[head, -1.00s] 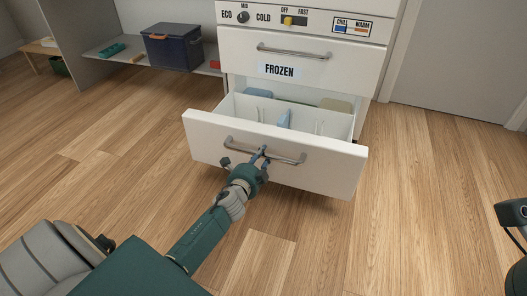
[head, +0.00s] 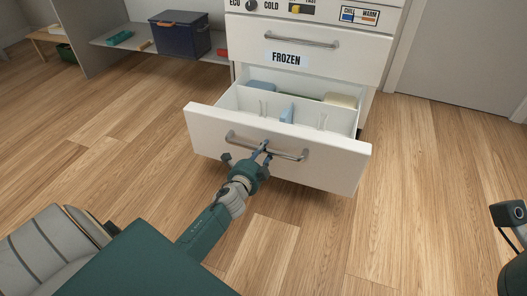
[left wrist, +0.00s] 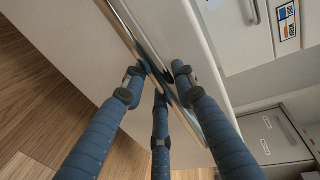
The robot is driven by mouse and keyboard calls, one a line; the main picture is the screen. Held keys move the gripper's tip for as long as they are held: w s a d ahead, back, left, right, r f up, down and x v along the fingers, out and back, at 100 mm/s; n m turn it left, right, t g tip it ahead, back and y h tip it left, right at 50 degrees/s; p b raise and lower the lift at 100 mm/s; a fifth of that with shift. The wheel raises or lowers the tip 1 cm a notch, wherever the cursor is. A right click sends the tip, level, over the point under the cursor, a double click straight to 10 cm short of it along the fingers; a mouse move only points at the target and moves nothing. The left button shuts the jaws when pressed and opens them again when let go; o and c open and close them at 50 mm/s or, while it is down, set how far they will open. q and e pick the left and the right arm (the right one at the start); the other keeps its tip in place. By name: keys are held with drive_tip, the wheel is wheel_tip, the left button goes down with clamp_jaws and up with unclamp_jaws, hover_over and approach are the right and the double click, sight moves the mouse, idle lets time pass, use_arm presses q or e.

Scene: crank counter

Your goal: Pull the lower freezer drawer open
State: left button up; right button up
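The lower freezer drawer (head: 208,137) is pulled well out, showing white dividers, a blue item (head: 287,113), another blue item (head: 262,86) and a pale yellow item (head: 341,99) inside. Its metal bar handle (head: 290,154) runs across the front. My left gripper (head: 264,148) is at the middle of this handle, its fingers closed around the bar. In the left wrist view the blue fingers (left wrist: 158,75) sit on both sides of the handle (left wrist: 150,52). My right gripper is not in view; only a dark part of mine shows at the right edge.
The upper drawer (head: 250,50) labelled FROZEN is shut above. A shelf (head: 135,46) at the back left holds a dark blue bin (head: 180,36) and a green item (head: 119,38). Wood floor is clear on both sides of the drawer. A grey door (head: 460,55) stands at the back right.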

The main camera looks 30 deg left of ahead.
use_arm(q)
drive_tip(key=shift+o, duration=1.1)
drive_tip(key=v, duration=1.2)
drive_tip(key=shift+d+r, duration=0.1)
